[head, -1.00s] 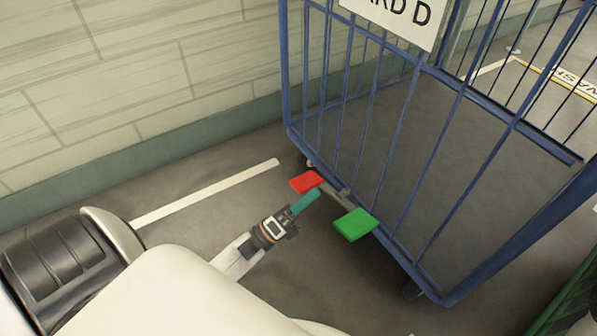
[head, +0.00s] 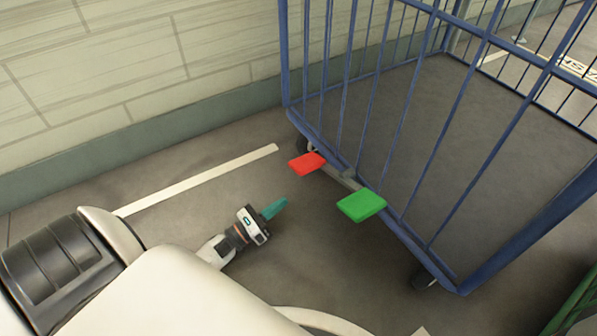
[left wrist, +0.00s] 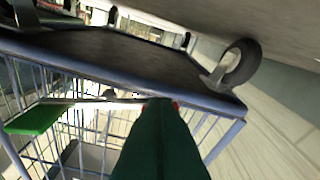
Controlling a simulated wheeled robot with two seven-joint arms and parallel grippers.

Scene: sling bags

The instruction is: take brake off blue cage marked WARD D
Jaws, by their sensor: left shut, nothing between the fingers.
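The blue cage (head: 335,135) stands by the wall; its sign is out of the head view now. On its lower front edge are a red pedal (head: 307,163) at left and a green pedal (head: 361,205) at right, joined by a grey bar. My left gripper (head: 277,207), with teal fingers, is shut and empty, left of and below the red pedal, apart from it. In the left wrist view the scene looks upside down; the shut fingers (left wrist: 160,145) cover most of the red pedal (left wrist: 175,105), and the green pedal (left wrist: 32,118) shows at left. My right gripper is not in view.
A caster wheel (left wrist: 238,66) sits under the cage. A tiled wall (head: 130,70) runs behind at left. A white floor line (head: 200,180) lies beside my left arm. Green bars (head: 580,300) stand at the lower right. Floor left of the pedals is clear.

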